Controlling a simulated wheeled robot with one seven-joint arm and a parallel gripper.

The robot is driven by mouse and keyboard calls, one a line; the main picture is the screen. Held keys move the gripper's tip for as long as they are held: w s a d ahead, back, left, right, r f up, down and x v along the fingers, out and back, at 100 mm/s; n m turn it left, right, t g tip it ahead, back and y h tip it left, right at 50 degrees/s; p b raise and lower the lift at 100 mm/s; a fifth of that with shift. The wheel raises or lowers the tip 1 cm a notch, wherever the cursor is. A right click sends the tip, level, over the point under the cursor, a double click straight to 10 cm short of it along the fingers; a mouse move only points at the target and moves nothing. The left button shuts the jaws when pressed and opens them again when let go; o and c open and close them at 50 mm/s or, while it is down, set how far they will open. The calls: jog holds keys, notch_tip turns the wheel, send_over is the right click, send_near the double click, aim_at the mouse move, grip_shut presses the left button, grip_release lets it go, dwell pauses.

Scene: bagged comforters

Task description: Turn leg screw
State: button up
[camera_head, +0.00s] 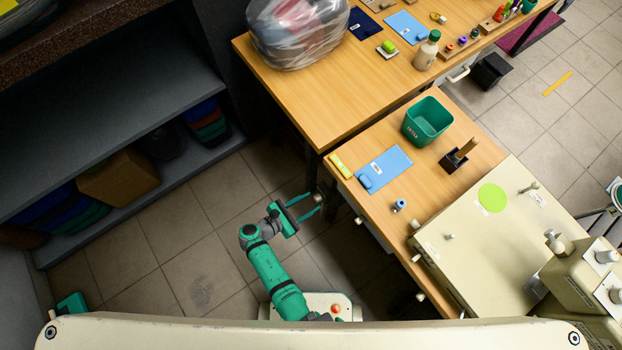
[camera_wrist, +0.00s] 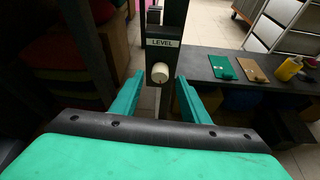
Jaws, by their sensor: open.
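The leg screw is a pale round knob (camera_wrist: 160,73) on a dark upright leg, just below a label that reads "LEVEL" (camera_wrist: 163,43) in the wrist view. In the head view a small pale knob (camera_head: 318,198) shows near the fingertips, beside the table leg. My gripper (camera_head: 305,206) is open, with its green fingers pointing toward the leg. In the wrist view my gripper's fingers (camera_wrist: 160,92) stand to the left and right of the knob, apart from it. The knob looks roughly centred between them and a little beyond the tips.
A wooden table (camera_head: 300,100) bears a bagged comforter (camera_head: 298,30). A lower wooden top holds a green bin (camera_head: 427,121) and a blue pad (camera_head: 388,167). Dark shelves (camera_head: 110,110) with folded goods stand at left. Tiled floor (camera_head: 190,240) is clear between.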

jog(key=shift+w+d+f, duration=0.3)
jog(key=shift+w+d, duration=0.1)
jog(key=shift+d, duration=0.1)
grip_shut()
jog(key=shift+s+d+f+m+t+y, duration=0.15)
jog(key=shift+m+t+y, duration=0.3)
jog(key=shift+m+t, duration=0.8)
jog(key=shift+s+m+t+y, duration=0.15)
jog(key=shift+m+t+y, duration=0.4)
jog(key=shift+m, duration=1.3)
